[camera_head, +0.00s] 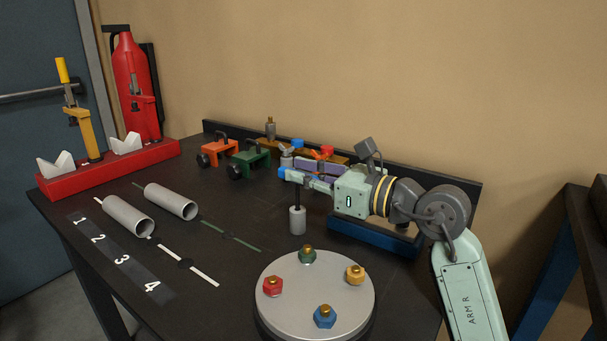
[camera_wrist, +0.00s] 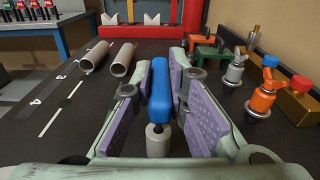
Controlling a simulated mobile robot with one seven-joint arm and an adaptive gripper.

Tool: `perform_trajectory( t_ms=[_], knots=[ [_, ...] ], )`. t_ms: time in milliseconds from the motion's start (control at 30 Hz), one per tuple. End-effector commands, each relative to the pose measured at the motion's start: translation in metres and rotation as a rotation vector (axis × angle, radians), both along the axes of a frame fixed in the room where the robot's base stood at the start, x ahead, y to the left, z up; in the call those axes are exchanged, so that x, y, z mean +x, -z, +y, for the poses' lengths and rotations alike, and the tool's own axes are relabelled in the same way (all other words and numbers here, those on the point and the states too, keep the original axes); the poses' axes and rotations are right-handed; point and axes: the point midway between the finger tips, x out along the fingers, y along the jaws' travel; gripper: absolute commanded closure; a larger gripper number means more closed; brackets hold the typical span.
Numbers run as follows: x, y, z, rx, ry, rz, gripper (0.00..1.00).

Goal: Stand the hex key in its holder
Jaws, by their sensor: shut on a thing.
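My gripper (camera_head: 303,176) is shut on the hex key, whose blue grip (camera_head: 283,173) shows at the fingertips. In the wrist view the blue grip (camera_wrist: 159,85) lies between the purple pads of my gripper (camera_wrist: 160,92). A thin dark shaft (camera_head: 297,197) of the hex key points down from the fingers. The holder (camera_head: 297,221), a small grey cylinder, stands upright on the table beneath it. The holder also shows in the wrist view (camera_wrist: 158,142), below the grip. The shaft meets the holder's top in the head view; I cannot tell how deep it sits.
A round grey plate (camera_head: 300,315) with coloured hex nuts is in front. Two grey tubes (camera_head: 130,216) lie to the left. Orange and green clamps (camera_head: 249,160) and several fittings stand behind. A red rack (camera_head: 110,168) is at the far left.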

Motion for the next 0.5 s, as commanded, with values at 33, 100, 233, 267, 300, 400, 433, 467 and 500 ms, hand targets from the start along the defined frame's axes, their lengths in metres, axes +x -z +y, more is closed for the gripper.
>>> perform_trajectory(
  t_ms=[33,100,233,267,300,400,433,467,500],
  knots=[
    [0.000,0.003,0.000,0.000,0.000,0.000,1.00],
    [0.000,0.005,0.000,0.001,0.000,-0.001,1.00],
    [0.000,0.009,0.000,0.001,0.000,0.001,1.00],
    [0.000,0.010,0.000,0.001,0.000,0.001,1.00],
    [0.000,0.011,0.000,0.001,-0.001,0.001,1.00],
    [0.000,0.015,0.001,0.000,-0.002,0.002,1.00],
    [0.000,0.016,0.001,0.000,-0.002,0.002,1.00],
    [0.000,0.017,0.001,0.001,-0.002,0.003,1.00],
    [0.000,0.019,0.001,0.001,-0.003,0.005,1.00]
  ],
)
